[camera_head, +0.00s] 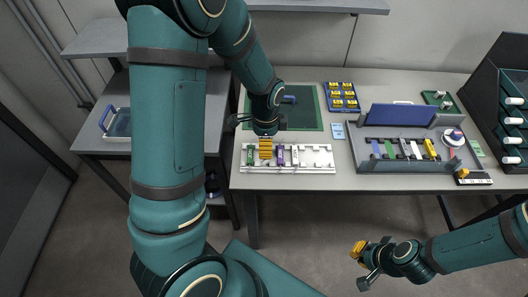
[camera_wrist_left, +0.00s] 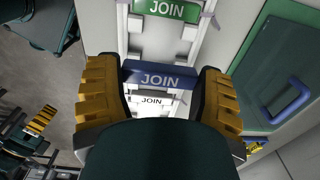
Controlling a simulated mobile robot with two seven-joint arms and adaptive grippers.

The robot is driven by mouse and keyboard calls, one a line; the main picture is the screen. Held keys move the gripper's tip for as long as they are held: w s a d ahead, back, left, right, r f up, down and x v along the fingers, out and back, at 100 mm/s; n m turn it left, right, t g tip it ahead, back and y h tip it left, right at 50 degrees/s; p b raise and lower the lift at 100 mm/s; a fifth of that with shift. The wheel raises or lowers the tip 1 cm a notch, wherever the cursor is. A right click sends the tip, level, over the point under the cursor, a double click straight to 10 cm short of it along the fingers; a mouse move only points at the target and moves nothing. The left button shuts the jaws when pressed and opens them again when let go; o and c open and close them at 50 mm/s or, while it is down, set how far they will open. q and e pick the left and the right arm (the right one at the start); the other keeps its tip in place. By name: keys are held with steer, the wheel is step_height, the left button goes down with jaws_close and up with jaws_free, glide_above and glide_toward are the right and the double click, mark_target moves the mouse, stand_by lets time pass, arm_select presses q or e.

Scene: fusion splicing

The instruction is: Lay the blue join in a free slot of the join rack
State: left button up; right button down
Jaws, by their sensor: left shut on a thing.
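The blue join (camera_wrist_left: 160,76) is held between the two yellow fingers of my left gripper (camera_wrist_left: 158,90) in the left wrist view. In the head view my left gripper (camera_head: 265,150) is over the white join rack (camera_head: 318,166), and its fingers hide the blue join. A green join (camera_head: 250,155) lies in the rack to the left of the gripper. A purple join (camera_head: 281,155) and a white join (camera_head: 295,155) lie to the right. Whether the blue join touches the rack is unclear. My right gripper (camera_head: 360,250) is low in front of the table, its opening too small to judge.
A grey tray (camera_head: 365,163) with several coloured pieces stands right of the rack. A dark shelf unit (camera_head: 505,100) bounds the right side.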

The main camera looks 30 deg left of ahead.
arm_select(q)
step_height(320, 180, down, 4)
steer(key=shift+s+r+b, duration=0.1)
steer(key=shift+r+b, duration=0.1)
steer(key=shift+b, duration=0.25)
steer(key=shift+f, duration=0.35)
steer(key=shift+f+b, duration=0.4)
steer(key=shift+f, duration=0.05)
steer(key=shift+f, duration=0.15)
steer(key=o, duration=0.9)
steer(key=shift+r, duration=0.2)
